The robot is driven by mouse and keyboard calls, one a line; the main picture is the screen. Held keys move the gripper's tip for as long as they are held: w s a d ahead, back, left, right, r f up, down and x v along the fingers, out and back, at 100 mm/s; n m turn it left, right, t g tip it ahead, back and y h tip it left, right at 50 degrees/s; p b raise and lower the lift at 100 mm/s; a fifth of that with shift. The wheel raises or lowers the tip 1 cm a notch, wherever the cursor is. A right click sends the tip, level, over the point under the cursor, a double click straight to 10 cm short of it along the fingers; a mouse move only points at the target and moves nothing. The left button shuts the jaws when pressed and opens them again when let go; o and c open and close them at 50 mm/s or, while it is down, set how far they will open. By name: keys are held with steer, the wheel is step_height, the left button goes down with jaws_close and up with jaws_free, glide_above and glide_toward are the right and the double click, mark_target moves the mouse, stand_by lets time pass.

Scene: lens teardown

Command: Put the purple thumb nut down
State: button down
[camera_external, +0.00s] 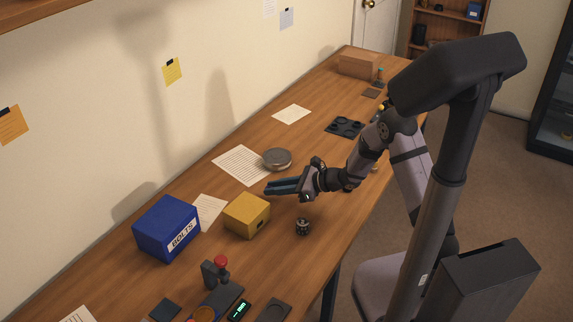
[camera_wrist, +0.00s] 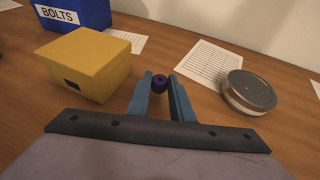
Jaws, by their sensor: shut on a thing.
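The purple thumb nut (camera_wrist: 159,84) is a small dark purple knob between the blue fingertips of my gripper (camera_wrist: 160,86) in the wrist view. My gripper is shut on it. In the external view my gripper (camera_external: 267,188) reaches left over the wooden table, to the right of the yellow box. The nut cannot be made out there. The height of the fingertips above the table is hard to tell.
A yellow box (camera_external: 247,215) and a blue BOLTS bin (camera_external: 167,228) stand to the left. A round grey-lidded tin (camera_external: 277,158) sits beyond my gripper by a printed sheet (camera_external: 238,165). A small dark ringed part (camera_external: 303,227) stands nearer the front edge.

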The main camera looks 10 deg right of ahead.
steer(key=shift+f, duration=1.25)
steer(key=shift+f, duration=0.15)
steer(key=c, duration=1.6)
jaws_free()
steer(key=shift+o, duration=0.2)
steer(key=shift+r, duration=0.2)
steer(key=v, duration=1.2)
steer(key=shift+b, duration=0.4)
